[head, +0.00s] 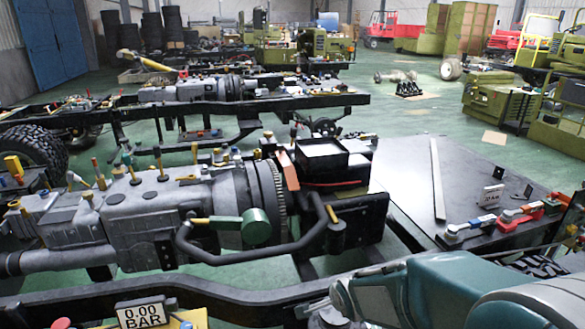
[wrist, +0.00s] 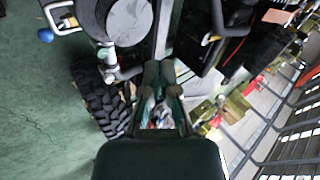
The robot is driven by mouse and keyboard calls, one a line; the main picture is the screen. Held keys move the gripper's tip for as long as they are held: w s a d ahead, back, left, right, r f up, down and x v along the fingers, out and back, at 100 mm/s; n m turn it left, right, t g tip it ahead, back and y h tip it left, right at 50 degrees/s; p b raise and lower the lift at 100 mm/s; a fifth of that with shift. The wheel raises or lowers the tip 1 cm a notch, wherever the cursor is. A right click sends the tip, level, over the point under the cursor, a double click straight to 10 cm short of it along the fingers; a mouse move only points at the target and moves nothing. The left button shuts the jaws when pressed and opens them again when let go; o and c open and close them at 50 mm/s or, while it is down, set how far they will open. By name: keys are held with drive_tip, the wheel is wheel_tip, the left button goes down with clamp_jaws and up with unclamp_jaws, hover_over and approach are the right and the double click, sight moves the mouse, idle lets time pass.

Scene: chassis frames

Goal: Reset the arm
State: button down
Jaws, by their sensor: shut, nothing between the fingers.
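My gripper (wrist: 160,68) is at the middle of the wrist view, its fingers pointing away from the camera. It is shut with nothing in it. The wrist view looks across at a tilted angle, with a dark tyre just left of the fingers and black metal parts beyond them. In the head view my teal arm fills the lower right corner, in front of the nearest chassis. I cannot make out the fingers there.
A grey engine and gearbox (head: 150,212) sits on the nearest black chassis frame (head: 250,300). A dark flat panel (head: 405,185) with valves lies to its right. Green floor (head: 400,118) is open farther back.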

drive_tip(key=s+d+r+n+g, duration=0.1)
drive_tip(key=s+d+r+n, duration=0.1)
drive_tip(key=s+r+n, duration=0.4)
drive_tip(key=s+d+r+n+g+h, duration=0.1)
drive_tip(key=s+d+r+n, duration=0.2)
drive_tip(key=s+r+n, duration=0.4)
drive_tip(key=s, duration=0.8)
drive_tip(key=shift+s+d+r, duration=0.3)
drive_tip(key=shift+s+r, duration=0.05)
